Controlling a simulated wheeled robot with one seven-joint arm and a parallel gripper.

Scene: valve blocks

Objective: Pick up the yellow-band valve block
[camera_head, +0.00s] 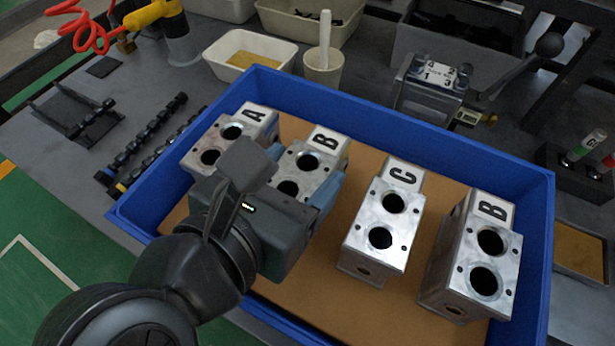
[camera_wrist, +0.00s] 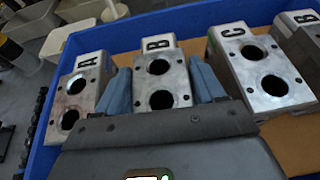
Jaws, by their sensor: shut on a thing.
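Several metal valve blocks stand in a blue bin, with lettered white labels and two round bores each on top. My gripper (camera_head: 303,172) is shut on the left B block (camera_head: 314,160), with one blue finger pad against each side. In the wrist view this B block (camera_wrist: 160,77) sits between the two pads. I cannot tell whether it touches the bin floor. The A block (camera_head: 230,136) is to its left, the C block (camera_head: 384,219) to its right, and another B block (camera_head: 471,254) is farthest right. No yellow band shows on any block; their lower sides are partly hidden.
The blue bin (camera_head: 545,230) has raised walls and a brown floor (camera_head: 315,313). A clamp-like fixture with a lever (camera_head: 430,88) stands just behind it. A white cup (camera_head: 323,72) and pale trays stand at the back. Dark rods (camera_head: 150,137) lie to the left.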

